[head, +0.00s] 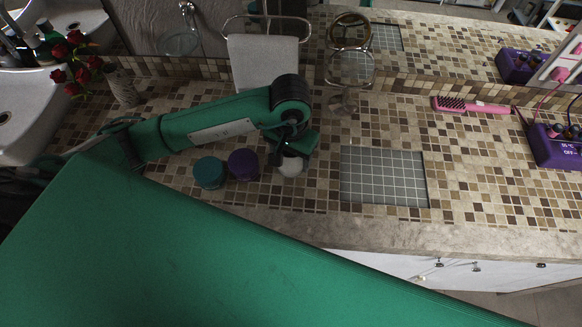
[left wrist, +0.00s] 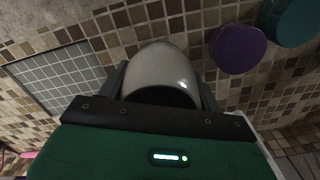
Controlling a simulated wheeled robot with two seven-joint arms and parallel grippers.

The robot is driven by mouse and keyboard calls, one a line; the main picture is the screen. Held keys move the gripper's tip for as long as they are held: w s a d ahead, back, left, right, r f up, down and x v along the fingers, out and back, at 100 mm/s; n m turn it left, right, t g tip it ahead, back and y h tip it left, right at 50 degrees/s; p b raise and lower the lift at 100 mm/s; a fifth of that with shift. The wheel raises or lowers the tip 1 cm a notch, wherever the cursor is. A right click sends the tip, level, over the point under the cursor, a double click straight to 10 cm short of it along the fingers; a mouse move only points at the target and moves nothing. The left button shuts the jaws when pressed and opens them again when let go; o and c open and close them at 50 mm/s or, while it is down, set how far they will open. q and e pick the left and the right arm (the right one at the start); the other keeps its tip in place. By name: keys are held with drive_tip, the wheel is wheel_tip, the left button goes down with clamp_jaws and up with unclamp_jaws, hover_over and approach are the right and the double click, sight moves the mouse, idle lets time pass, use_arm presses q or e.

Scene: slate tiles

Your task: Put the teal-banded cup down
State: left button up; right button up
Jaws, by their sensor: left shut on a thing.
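A pale grey-white rounded cup (head: 291,166) is held by my left gripper (head: 291,153) over the tiled counter. In the left wrist view the cup (left wrist: 160,68) sits between the two dark fingers, which are shut on it; its near end looks dark. No teal band shows on the visible part. I cannot tell whether the cup touches the counter. My right gripper is not in view.
A purple round container (head: 243,164) and a teal one (head: 209,173) stand just left of the cup. A grey gridded mat (head: 384,176) lies to its right. A pink brush (head: 470,105), a mirror stand (head: 343,103) and a purple box (head: 555,148) are farther off.

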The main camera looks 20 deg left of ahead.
use_arm(q)
wheel_tip(320, 180, down, 3)
drive_tip(key=shift+s+r+p, duration=0.1)
drive_tip(key=shift+p, duration=0.25)
drive_tip(key=shift+f, duration=0.9)
wheel_tip(320, 180, down, 2)
drive_tip(key=shift+f+p, duration=0.15)
drive_tip(key=shift+p, duration=0.5)
drive_tip(key=shift+f, duration=0.6)
drive_tip(key=o, duration=1.1)
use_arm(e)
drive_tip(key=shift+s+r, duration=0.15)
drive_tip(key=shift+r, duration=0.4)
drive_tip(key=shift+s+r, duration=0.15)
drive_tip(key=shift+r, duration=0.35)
